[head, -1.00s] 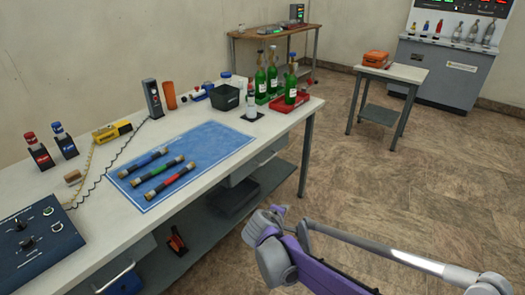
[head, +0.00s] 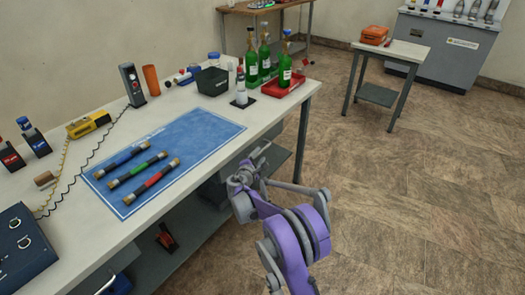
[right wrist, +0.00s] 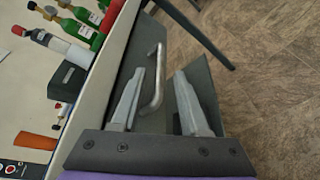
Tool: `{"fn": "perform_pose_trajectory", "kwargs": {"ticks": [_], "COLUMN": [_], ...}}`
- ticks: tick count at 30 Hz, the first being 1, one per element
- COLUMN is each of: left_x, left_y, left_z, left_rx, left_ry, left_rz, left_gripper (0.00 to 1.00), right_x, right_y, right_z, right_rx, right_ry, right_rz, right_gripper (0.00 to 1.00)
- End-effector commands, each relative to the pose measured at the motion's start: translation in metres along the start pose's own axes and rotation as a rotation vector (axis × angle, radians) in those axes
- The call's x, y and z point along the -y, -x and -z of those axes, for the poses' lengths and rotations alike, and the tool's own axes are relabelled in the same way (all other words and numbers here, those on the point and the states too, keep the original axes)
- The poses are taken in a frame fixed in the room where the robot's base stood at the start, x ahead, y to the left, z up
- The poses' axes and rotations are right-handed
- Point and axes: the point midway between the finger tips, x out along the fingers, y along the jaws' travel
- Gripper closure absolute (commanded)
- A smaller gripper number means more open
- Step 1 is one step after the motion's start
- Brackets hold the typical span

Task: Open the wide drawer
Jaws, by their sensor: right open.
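My right gripper (head: 246,172) is at the bench front by the handle. In the right wrist view its two grey fingers (right wrist: 161,76) are open, one on each side of the bar; I cannot tell whether either touches it. My left gripper is in neither current view.
The workbench (head: 75,225) carries a blue mat (head: 205,135) with three dark cylinders, green bottles (head: 264,57), a red tray (head: 283,87) and a black bin (head: 212,80). A lower shelf (head: 190,245) runs underneath. A small table (head: 400,50) stands at the back right. The floor to the right is clear.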

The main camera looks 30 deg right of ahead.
Motion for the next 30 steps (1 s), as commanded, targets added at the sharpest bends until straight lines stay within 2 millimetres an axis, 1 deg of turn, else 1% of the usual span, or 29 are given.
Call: {"fn": "perform_pose_trajectory", "kwargs": {"ticks": [1, 3, 9, 14, 21, 23, 24, 28, 29, 30], "left_x": [0.0, 0.0, 0.0, 0.0, 0.0, 0.0, 0.0, 0.0, 0.0, 0.0], "left_y": [-0.002, -0.003, -0.006, -0.007, -0.006, -0.006, -0.006, -0.006, -0.006, -0.006], "left_z": [-0.001, -0.001, -0.002, -0.002, -0.002, -0.002, -0.002, -0.002, -0.002, -0.002], "left_rx": [0.001, 0.001, 0.002, 0.002, 0.002, 0.002, 0.002, 0.002, 0.002, 0.002], "left_ry": [0.0, 0.0, 0.0, 0.0, 0.0, 0.0, 0.0, 0.0, 0.0, 0.0], "left_rz": [0.0, 0.0, 0.0, 0.0, 0.0, 0.0, 0.0, 0.0, 0.0, 0.0], "left_gripper": [0.5, 0.5, 0.5, 0.5, 0.5, 0.5, 0.5, 0.5, 0.5, 0.5], "right_x": [0.002, 0.002, 0.001, 0.0, 0.0, 0.0, 0.0, 0.0, 0.0, 0.0], "right_y": [-0.011, -0.024, -0.048, -0.055, -0.055, -0.055, -0.055, -0.055, -0.055, -0.055], "right_z": [0.0, 0.0, 0.0, 0.0, 0.0, 0.0, 0.0, 0.0, 0.0, 0.0], "right_rx": [0.002, 0.002, 0.001, 0.0, 0.0, 0.0, 0.0, 0.0, 0.0, 0.0], "right_ry": [0.0, 0.0, -0.001, -0.001, -0.001, -0.001, -0.001, -0.001, -0.001, -0.001], "right_rz": [0.001, 0.002, 0.002, 0.001, 0.001, 0.001, 0.001, 0.001, 0.001, 0.001], "right_gripper": [0.55, 0.55, 0.55, 0.55, 0.55, 0.66, 0.73, 0.97, 1.0, 1.0]}}
